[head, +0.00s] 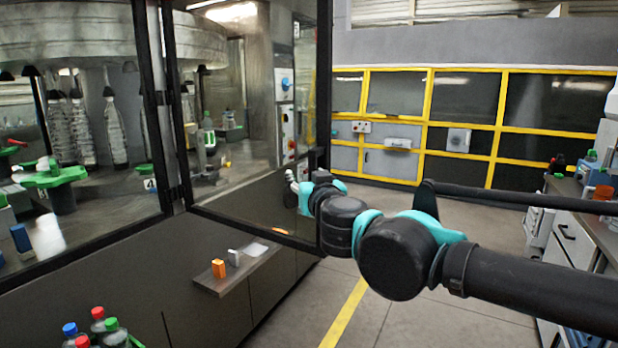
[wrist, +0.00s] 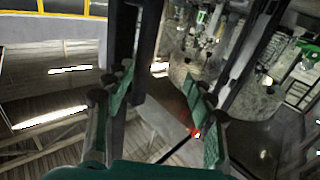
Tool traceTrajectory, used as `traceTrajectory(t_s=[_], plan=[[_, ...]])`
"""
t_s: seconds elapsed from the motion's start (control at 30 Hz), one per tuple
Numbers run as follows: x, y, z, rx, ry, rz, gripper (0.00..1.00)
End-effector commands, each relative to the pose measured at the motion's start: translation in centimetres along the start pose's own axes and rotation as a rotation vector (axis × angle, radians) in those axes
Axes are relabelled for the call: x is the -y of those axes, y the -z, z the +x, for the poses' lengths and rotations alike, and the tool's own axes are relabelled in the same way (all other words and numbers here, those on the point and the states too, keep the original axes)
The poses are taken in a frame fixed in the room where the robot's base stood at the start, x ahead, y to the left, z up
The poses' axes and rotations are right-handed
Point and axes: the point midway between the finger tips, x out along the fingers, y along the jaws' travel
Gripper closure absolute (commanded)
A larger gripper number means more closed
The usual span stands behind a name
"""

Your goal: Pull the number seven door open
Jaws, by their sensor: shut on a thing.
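The door (head: 323,90) is a glazed panel in a black frame, hinged on its left beside another framed panel. It stands at an angle to that panel. No number seven is readable; a small "4" label shows to the left. My gripper (head: 298,188) is at the door's free right edge, partly seen past the frame and glass. The exact contact is hard to make out.
A small ledge (head: 225,282) with an orange block (head: 218,268) juts out below the door. Coloured-cap bottles (head: 98,320) stand at the bottom left. A workbench (head: 590,205) is on the right. Grey floor (head: 440,230) lies open between, up to a yellow-framed wall (head: 430,95).

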Motion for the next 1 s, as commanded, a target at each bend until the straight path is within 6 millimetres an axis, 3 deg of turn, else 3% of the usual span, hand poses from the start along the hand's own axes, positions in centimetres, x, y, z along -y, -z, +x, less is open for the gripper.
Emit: traceTrajectory(t_s=[0.03,0.07,0.13,1.0], plan=[[0.92,0.57,0.22,-0.003,0.025,-0.008,0.49],[0.93,0.58,0.23,-0.003,0.026,-0.008,0.53],[0.90,0.54,0.23,-0.003,0.025,-0.007,0.50],[0.74,0.14,-0.51,0.000,0.024,0.001,0.61]])
